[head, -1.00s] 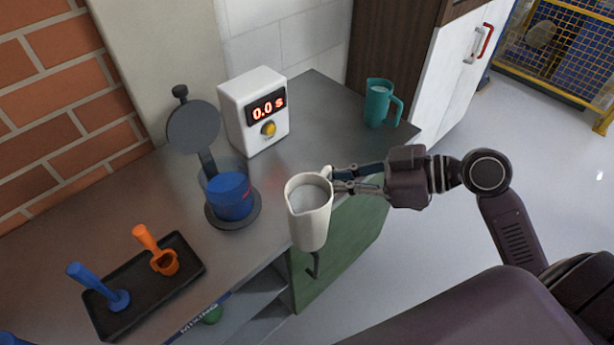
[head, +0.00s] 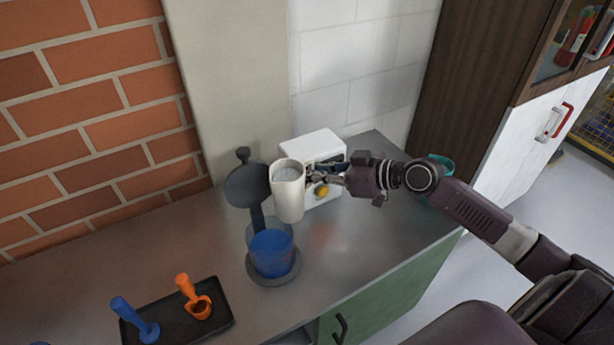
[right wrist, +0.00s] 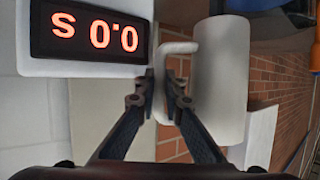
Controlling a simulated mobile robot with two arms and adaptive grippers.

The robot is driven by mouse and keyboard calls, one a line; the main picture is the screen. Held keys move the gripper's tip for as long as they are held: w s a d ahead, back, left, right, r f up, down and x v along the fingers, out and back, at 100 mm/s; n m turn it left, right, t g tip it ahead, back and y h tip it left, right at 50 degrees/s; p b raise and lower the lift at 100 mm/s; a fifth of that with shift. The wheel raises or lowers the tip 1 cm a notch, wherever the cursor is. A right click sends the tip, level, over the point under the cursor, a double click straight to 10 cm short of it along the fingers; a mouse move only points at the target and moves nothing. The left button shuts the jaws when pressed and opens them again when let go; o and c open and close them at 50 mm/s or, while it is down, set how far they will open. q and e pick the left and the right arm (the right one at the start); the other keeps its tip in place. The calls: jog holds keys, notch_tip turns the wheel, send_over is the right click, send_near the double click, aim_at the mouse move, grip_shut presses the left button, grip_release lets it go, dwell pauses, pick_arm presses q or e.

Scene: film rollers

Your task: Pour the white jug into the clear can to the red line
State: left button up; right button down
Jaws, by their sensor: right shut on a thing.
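The white jug (head: 288,197) is held upright in the air by my right gripper (head: 318,177), with pale liquid inside near its top. In the right wrist view the gripper (right wrist: 168,95) is shut on the handle of the jug (right wrist: 221,75). The clear can (head: 270,250) stands on a dark round base on the counter, holding blue stuff. The jug is above the can and slightly to its right in the head view, not visibly tilted. The red line cannot be made out. My left gripper is not in view.
A white timer box (head: 318,150) stands behind the jug; its display reads 0.0 s (right wrist: 98,33). A dark round lid (head: 247,184) stands open behind the can. A teal mug (head: 443,166) is partly hidden behind my arm.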

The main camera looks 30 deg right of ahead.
jog(key=shift+r+p, duration=0.45)
jog(key=shift+r, duration=0.1)
notch_tip(320, 180, up, 9)
jog(key=n+t+h+p, duration=0.1)
jog(key=n+h+p, duration=0.2)
jog(key=p, duration=0.6)
jog(key=shift+w+d+n+h, duration=0.15)
jog(key=shift+d+n+h, duration=0.3)
jog(key=shift+n, duration=0.45)
jog(key=shift+a+r+n+t+h+p, duration=0.25)
jog(key=shift+r+n+t+p, duration=0.2)
jog(key=shift+r+p, duration=0.45)
dwell(1.3)
jog(key=shift+a+r+n+h+p, duration=0.15)
jog(key=shift+r+n+h+p, duration=0.2)
jog(key=shift+p, duration=0.15)
dwell(2.5)
